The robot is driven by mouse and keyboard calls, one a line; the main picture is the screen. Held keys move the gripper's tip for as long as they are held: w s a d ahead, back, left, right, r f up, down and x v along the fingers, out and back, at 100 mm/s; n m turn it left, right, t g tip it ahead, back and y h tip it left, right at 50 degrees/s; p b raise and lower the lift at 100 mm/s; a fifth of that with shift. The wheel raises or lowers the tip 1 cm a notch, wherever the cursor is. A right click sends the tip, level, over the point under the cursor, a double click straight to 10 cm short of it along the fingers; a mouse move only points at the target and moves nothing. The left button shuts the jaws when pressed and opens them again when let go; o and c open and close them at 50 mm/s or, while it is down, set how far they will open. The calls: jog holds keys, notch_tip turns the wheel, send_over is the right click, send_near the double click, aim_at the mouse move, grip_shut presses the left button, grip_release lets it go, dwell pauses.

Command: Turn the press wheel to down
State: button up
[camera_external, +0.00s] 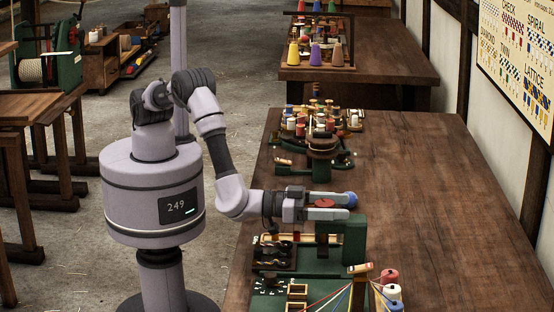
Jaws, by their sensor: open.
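The green press (355,240) stands near the front left edge of the long wooden table. A small red disc (325,203), which looks like the press wheel, shows above it. My gripper (332,207) reaches in from the left, level above the press. Its two pale fingers are open, and the red disc shows between them. A blue rounded piece (349,199) is at the end of the farther finger; I cannot tell whether it belongs to the gripper or the wheel. The fingers hide much of the wheel, so I cannot tell whether they touch it.
A rack with small openings (297,292) and strung coloured threads is in front of the press, with red and white spools (390,276) at its right. Green stands with several spools (320,140) are behind. The table's right side (440,210) is clear.

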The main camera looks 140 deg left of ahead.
jog(key=c, duration=1.4)
jog(key=shift+o, duration=0.2)
